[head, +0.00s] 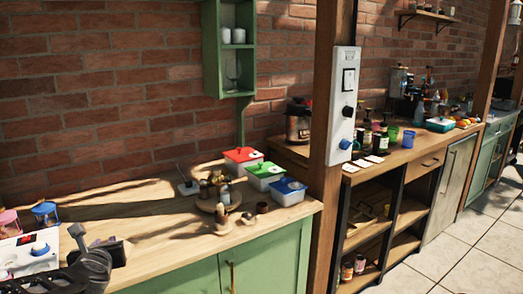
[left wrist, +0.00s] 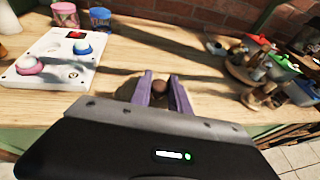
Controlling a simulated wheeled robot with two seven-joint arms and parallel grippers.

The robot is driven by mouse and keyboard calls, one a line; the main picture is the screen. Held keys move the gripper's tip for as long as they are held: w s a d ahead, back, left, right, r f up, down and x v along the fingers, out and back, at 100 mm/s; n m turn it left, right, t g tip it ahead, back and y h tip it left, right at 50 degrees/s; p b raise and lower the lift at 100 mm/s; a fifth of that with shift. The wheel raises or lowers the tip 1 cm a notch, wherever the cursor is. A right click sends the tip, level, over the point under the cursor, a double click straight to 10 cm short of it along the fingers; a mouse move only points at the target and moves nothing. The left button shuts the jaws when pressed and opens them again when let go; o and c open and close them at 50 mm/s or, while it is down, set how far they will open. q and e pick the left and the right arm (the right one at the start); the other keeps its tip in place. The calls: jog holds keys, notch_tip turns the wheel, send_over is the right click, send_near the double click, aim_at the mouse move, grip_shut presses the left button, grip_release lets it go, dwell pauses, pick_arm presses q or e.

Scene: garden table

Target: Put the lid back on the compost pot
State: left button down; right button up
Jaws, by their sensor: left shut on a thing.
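My left gripper (head: 112,252) is low at the left of the head view, over the front of the wooden counter. In the left wrist view its purple fingers (left wrist: 161,92) are closed around a brown round knob (left wrist: 158,94), which looks like the knob of the lid. The rest of the lid is mostly hidden by the fingers and my wrist. I cannot surely pick out the compost pot; a steel and dark pot (head: 298,120) stands on the farther counter, beside the wooden post. My right gripper is not in view.
A white panel (left wrist: 45,72) with pink and blue knobs lies left of my gripper, with pink (left wrist: 65,15) and blue (left wrist: 100,19) cups behind. Red-, green- and blue-lidded boxes (head: 290,196) and a round wooden stand (head: 220,206) are to the right. Mid-counter is clear.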

pick_arm(q)
jog(key=w+d+f+m+h+p, duration=0.1)
jog(key=d+f+h, duration=0.1)
jog(key=d, duration=0.5)
jog(key=w+d+f+m+t+h+p, duration=0.1)
jog(key=d+f+m+h+p, duration=0.1)
jog(key=d+f, duration=0.2)
jog(key=d+f+m+h+p, duration=0.1)
jog(key=d+f, duration=0.3)
jog(key=d, duration=0.7)
jog(key=shift+w+m+t+h, duration=0.3)
jog(key=shift+w+m+h, duration=0.1)
jog(key=shift+m+h, duration=0.3)
jog(key=v, duration=0.4)
jog(key=shift+s+r, duration=0.1)
jog(key=shift+r, duration=0.15)
jog(key=shift+s, duration=0.7)
